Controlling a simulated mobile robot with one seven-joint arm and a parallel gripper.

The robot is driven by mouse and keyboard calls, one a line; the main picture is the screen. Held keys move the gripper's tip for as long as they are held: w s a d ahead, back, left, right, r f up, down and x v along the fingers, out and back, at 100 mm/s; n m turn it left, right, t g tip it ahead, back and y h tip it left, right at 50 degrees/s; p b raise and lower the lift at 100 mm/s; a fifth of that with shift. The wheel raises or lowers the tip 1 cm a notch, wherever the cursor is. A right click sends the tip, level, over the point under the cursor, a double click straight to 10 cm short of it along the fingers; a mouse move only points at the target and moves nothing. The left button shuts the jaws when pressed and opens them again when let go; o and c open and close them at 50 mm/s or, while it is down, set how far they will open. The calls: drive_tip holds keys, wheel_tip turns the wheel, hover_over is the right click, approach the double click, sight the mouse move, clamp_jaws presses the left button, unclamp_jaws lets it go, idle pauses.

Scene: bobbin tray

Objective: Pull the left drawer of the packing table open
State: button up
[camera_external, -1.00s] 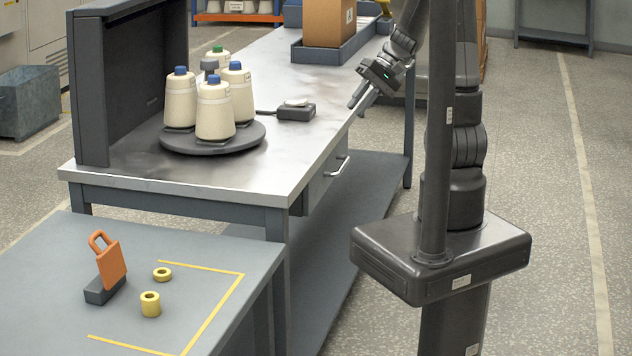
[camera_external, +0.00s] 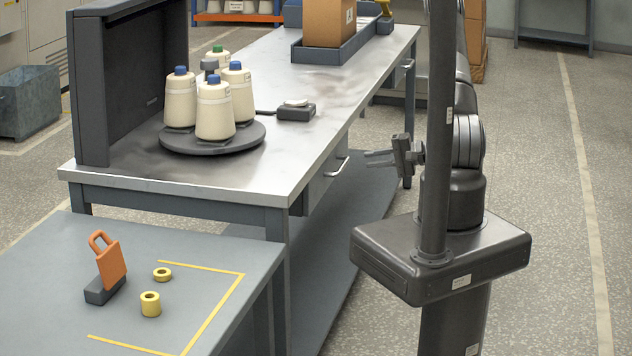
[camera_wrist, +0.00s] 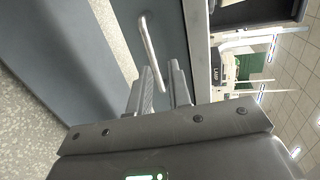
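The packing table (camera_external: 362,88) has a grey drawer (camera_external: 322,180) under its top at the near end, on the side facing me. It looks closed, and its silver bar handle (camera_external: 341,167) is bare. The handle (camera_wrist: 149,45) also shows in the wrist view, ahead of my fingers. My gripper (camera_external: 368,158) is open and empty, to the right of the handle and apparently a short way off it. In the wrist view my fingers (camera_wrist: 160,72) have a gap between them, and the handle's lower end lines up with that gap. Contact is not visible.
A second drawer handle (camera_external: 408,64) is farther along the same side. Bobbins stand on a round dark turntable (camera_external: 252,139) on the table top. A lower shelf (camera_external: 350,200) runs under the table. A grey side table (camera_external: 215,258) with an orange-handled tool (camera_external: 111,262) stands nearer.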

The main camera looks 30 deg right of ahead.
sight(341, 166)
drive_tip(key=shift+m+t+h, duration=0.3)
drive_tip(key=shift+t+h, duration=0.1)
drive_tip(key=x, duration=0.3)
drive_tip(key=f+x, duration=0.1)
drive_tip(key=x, duration=0.3)
drive_tip(key=d+x, duration=0.1)
drive_tip(key=x, duration=0.2)
drive_tip(key=shift+w+a+f, duration=0.2)
drive_tip(key=shift+w+f, duration=0.1)
drive_tip(key=shift+f, duration=0.15)
clamp_jaws()
